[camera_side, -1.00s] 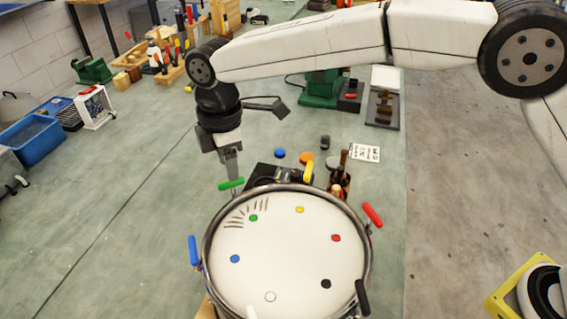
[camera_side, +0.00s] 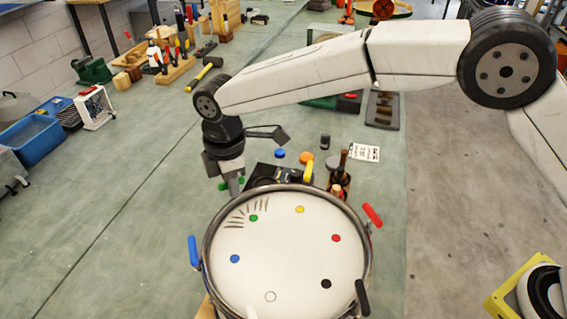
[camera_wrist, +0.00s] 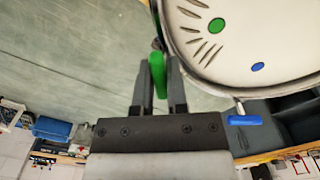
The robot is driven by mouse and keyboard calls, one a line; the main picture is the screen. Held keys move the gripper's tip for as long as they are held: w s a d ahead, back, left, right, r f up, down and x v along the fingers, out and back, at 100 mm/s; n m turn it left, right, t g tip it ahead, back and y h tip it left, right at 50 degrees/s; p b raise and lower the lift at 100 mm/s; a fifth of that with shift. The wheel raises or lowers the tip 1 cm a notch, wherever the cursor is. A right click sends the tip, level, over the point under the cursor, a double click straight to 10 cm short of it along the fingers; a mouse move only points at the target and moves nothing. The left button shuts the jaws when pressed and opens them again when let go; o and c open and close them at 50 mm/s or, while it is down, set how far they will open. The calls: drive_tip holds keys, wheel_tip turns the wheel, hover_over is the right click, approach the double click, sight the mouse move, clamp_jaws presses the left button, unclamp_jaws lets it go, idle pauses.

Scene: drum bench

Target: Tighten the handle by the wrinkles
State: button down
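The drum (camera_side: 290,255) has a pale head with several coloured dots and coloured handles around its rim. Dark wrinkles (camera_side: 247,210) lie beside the green dot (camera_side: 253,218); they also show in the wrist view (camera_wrist: 205,48). The green handle (camera_wrist: 158,75) is at the rim beside these wrinkles. My gripper (camera_side: 232,188) points down at it, with a bit of green showing on each side of the fingers. In the wrist view my gripper (camera_wrist: 160,80) has one finger on each side of the green handle, very close to it. Whether they press on it is unclear.
The blue handle (camera_side: 193,250), yellow handle (camera_side: 309,171), red handle (camera_side: 372,215) and black handle (camera_side: 362,297) stand around the rim. Behind the drum are a brown bottle (camera_side: 342,165), an orange disc (camera_side: 306,159) and a white card (camera_side: 364,152). The bench left of the drum is clear.

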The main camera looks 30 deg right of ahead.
drive_tip(key=shift+m, duration=0.5)
drive_tip(key=m, duration=0.3)
drive_tip(key=shift+m, duration=2.4)
drive_tip(key=c, duration=0.6)
unclamp_jaws()
drive_tip(key=shift+c, duration=0.2)
drive_tip(key=shift+r, duration=3.95)
drive_tip(key=shift+d, duration=0.1)
